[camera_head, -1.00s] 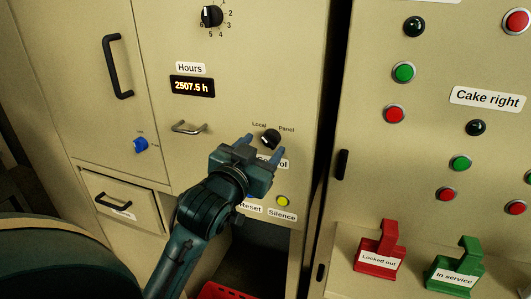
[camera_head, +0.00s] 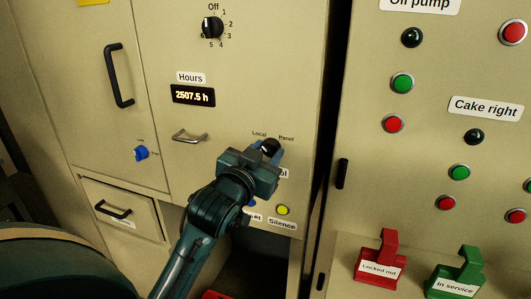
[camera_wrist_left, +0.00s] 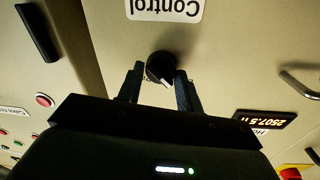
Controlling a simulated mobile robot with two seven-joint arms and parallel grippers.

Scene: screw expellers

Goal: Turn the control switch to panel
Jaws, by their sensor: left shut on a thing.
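The control switch (camera_head: 271,145) is a black round knob on the beige panel, between the printed words Local on its left and Panel on its right. My left gripper (camera_head: 268,153) is at the knob from below, with one finger on each side, shut on it. In the left wrist view the knob (camera_wrist_left: 160,66) sits between the two fingers (camera_wrist_left: 160,74). Its white pointer mark points down and right in that upside-down view, toward the Local side. The Control label (camera_wrist_left: 165,8) shows there, and my gripper partly covers it in the head view. My right gripper is not in view.
The yellow Silence button (camera_head: 283,210) and a partly hidden Reset button are just below my gripper. A metal handle (camera_head: 190,136) and the hours display (camera_head: 193,95) lie to the left. A black handle (camera_head: 342,172) is on the cabinet to the right.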

